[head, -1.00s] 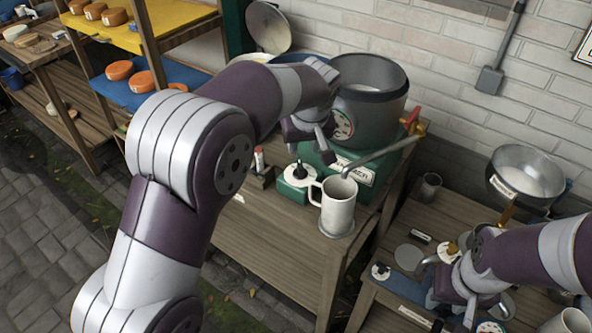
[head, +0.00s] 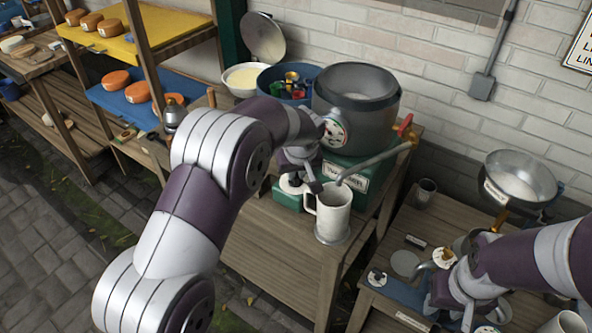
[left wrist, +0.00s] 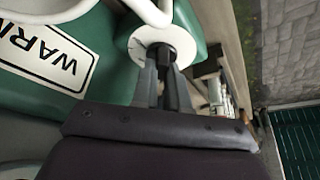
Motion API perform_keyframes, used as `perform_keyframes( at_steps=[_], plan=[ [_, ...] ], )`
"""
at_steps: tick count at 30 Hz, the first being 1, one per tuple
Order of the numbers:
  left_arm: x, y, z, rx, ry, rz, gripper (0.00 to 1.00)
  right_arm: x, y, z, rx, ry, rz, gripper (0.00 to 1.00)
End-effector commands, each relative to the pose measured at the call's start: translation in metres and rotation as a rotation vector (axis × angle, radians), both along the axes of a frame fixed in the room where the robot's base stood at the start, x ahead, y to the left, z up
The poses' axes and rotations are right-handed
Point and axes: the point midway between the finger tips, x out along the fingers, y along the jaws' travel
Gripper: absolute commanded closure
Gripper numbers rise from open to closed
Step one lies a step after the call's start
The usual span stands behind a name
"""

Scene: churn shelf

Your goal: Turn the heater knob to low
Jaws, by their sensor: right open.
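The green warmer base (head: 360,172) stands on the wooden table under a grey pot. Its heater knob is a black grip on a white dial (head: 290,184), partly hidden by my left gripper in the head view. In the left wrist view the black knob grip (left wrist: 163,55) stands on the white dial (left wrist: 150,38), and my left gripper (left wrist: 167,75) has its fingers on either side of it. Whether they press on it is unclear. The dial markings are too small to read. My right gripper (head: 452,310) is open above the lower table at the right.
A white mug (head: 330,213) stands close beside the knob, below the metal spout (head: 375,158). The grey pot (head: 355,105), a blue tub (head: 285,82) and a white bowl (head: 244,78) are behind. The front of the wooden table (head: 270,245) is clear.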

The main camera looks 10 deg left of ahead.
Motion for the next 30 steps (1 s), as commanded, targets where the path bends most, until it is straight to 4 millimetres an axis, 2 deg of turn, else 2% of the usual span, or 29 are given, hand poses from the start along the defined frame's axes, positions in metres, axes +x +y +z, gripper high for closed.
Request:
perform_keyframes(
  at_steps=[11, 24, 30],
  plan=[
    [0.0, 0.001, 0.002, 0.001, -0.001, -0.069, 1.0, 0.0, 0.0, 0.009, 0.0, 0.0, 0.0, 0.59],
    [-0.001, 0.004, 0.006, -0.001, 0.001, -0.407, 1.0, 0.0, 0.0, 0.053, 0.0, 0.0, 0.0, 0.59],
    [0.0, 0.004, 0.0, -0.002, -0.002, -0.559, 1.0, 0.0, 0.0, 0.056, 0.0, 0.0, 0.0, 0.59]
  ],
)
